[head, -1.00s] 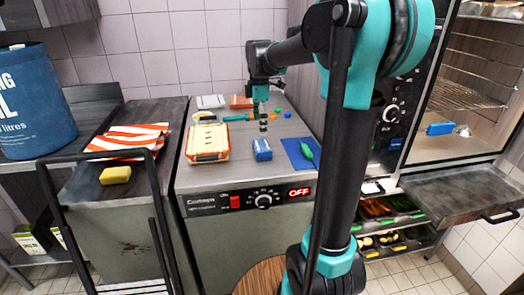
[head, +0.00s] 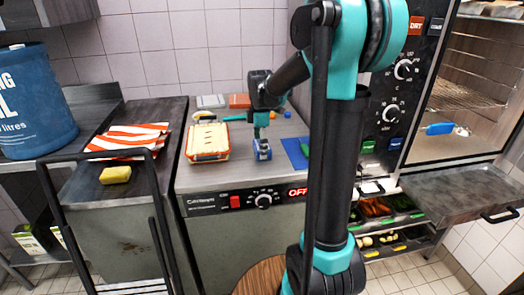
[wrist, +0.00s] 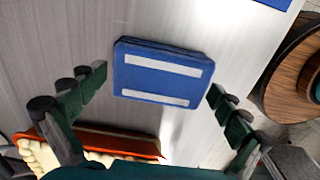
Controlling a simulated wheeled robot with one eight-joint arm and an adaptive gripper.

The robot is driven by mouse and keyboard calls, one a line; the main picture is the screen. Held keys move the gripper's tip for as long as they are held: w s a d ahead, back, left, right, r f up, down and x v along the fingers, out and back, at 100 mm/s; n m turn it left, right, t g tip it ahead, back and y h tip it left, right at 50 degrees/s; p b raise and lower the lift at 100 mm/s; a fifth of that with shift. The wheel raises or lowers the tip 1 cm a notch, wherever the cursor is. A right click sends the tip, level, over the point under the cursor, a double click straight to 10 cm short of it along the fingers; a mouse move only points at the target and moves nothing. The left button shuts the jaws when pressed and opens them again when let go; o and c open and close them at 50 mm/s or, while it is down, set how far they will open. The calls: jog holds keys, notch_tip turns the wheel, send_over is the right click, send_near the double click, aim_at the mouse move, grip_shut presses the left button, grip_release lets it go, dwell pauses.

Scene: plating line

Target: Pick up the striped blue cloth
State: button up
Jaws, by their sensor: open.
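The striped blue cloth (wrist: 160,74) is a folded blue block with two pale stripes, lying flat on the grey metal counter. In the head view the cloth (head: 262,155) is partly hidden behind my gripper (head: 262,140), which points down over it. In the wrist view my gripper (wrist: 157,98) is open, with one finger to the left of the cloth and one to the right. Both fingers are apart from the cloth. Nothing is held between them.
A cream container with a red edge (head: 208,140) stands close to the left of the cloth. A blue mat (head: 294,152) lies to its right. Small coloured items and two flat boxes are behind. An orange-striped cloth (head: 130,138) and a yellow sponge (head: 115,175) lie further left.

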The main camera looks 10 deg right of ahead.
jog(key=shift+c, duration=0.5)
jog(key=c, duration=1)
notch_tip(320, 180, up, 20)
jog(key=shift+r, duration=0.1)
jog(key=o, duration=0.5)
jog(key=shift+c, duration=1.4)
jog(key=shift+f, duration=0.2)
